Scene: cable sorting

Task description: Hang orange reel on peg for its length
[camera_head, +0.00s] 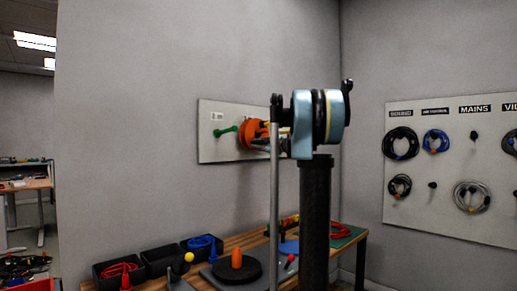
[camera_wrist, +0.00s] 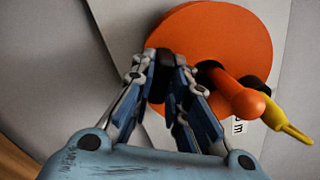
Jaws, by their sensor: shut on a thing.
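The orange reel (camera_head: 250,133) is a flat round disc held up in front of the pale wall board (camera_head: 208,151). In the wrist view the reel (camera_wrist: 225,45) fills the top, and my gripper (camera_wrist: 165,75) is shut on its near left edge. An orange knob-like piece (camera_wrist: 242,99) and a yellow-tipped piece (camera_wrist: 287,122) stick out beside the disc. A green peg (camera_head: 225,131) projects from the board left of the reel, under a small label (camera_head: 217,117). The arm hides the board's right part. I cannot tell whether the reel touches a peg.
A second board (camera_head: 437,226) with hung cables is on the right wall. The wall left of the pegs is clear.

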